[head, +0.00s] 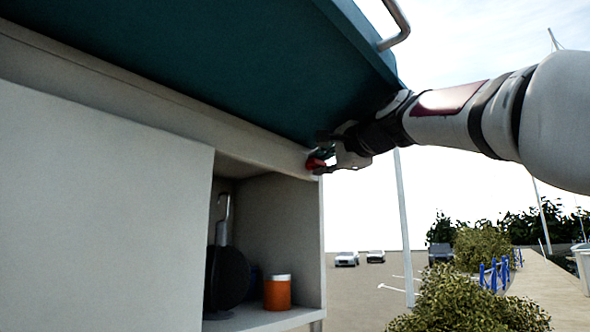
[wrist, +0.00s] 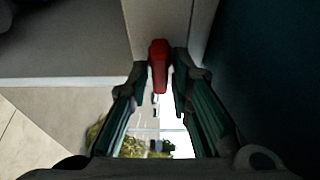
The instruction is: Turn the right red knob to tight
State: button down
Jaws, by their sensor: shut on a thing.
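The red knob (head: 315,163) sits on the pale front edge of the cabinet frame, just under the teal top, at its right end. In the wrist view the red knob (wrist: 159,66) stands between the fingertips, its long side upright in the picture. My gripper (head: 328,157) reaches in from the right and is shut on the knob; its two green-padded fingers flank the knob in the wrist view (wrist: 160,82). The fingers partly hide the knob in the head view. No second red knob shows, and I cannot read any marking for tight.
The teal top (head: 230,60) hangs close above my gripper. Below is an open cabinet (head: 285,215) with an orange jar (head: 278,292) and a dark round pan (head: 230,278). A metal rail (head: 392,25) is at the top. Open air lies to the right.

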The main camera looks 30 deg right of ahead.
jog(key=c, duration=1.6)
grip_release()
jog(key=shift+c, duration=0.2)
jog(key=s, duration=1.2)
jog(key=shift+a, duration=0.25)
